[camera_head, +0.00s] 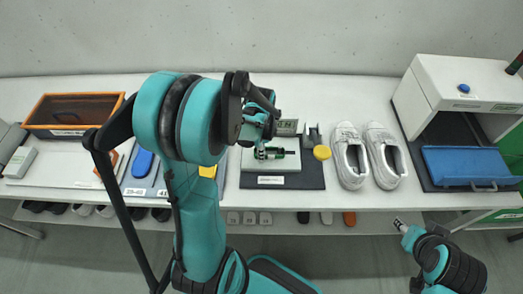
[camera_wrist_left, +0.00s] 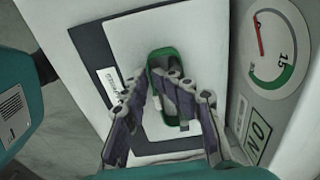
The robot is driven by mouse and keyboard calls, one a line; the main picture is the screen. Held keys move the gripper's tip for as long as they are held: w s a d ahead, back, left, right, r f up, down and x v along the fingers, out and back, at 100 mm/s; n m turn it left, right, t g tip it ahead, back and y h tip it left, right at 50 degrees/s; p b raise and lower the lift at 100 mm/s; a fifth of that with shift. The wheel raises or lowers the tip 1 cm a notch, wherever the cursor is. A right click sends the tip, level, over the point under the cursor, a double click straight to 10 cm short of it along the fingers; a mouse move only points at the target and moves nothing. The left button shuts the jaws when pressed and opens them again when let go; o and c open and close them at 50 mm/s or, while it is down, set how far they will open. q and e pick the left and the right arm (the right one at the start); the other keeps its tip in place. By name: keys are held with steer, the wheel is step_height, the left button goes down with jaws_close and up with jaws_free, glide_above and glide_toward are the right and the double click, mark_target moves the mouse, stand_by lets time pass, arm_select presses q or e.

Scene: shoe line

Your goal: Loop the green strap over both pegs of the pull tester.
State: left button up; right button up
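The pull tester (camera_head: 283,180) stands mid-table, with a pale plate and a dial. Its dial (camera_wrist_left: 275,45) shows at the upper right of the left wrist view. The green strap (camera_head: 277,150) is a dark green loop low over the plate; it also shows in the left wrist view (camera_wrist_left: 157,54). My left gripper (camera_wrist_left: 166,82) is over the loop, its fingertips apart with part of the strap showing between them. The pegs are mostly hidden, so I cannot tell whether the loop is around both. My right gripper (camera_head: 400,225) is in front of the table, away from the tester.
White shoes (camera_head: 386,160) stand right of the tester, beside a yellow round piece (camera_head: 322,152). A blue tray (camera_head: 465,167) and a white machine (camera_head: 450,80) are farther right. An orange-rimmed box (camera_head: 75,130) is at the left. My left arm covers part of the table.

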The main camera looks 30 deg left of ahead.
arm_select(q)
step_height(320, 180, up, 8)
stand_by(0.5)
steer(key=s+d+r+n+t+b, duration=0.2)
steer(key=s+d+n+t+b, duration=0.2)
steer(key=s+d+n+t, duration=0.3)
steer(key=s+d+n, duration=0.1)
steer(key=d+n, duration=0.3)
steer(key=d, duration=0.1)
steer(key=shift+r+n, duration=0.3)
steer(key=shift+r, duration=0.05)
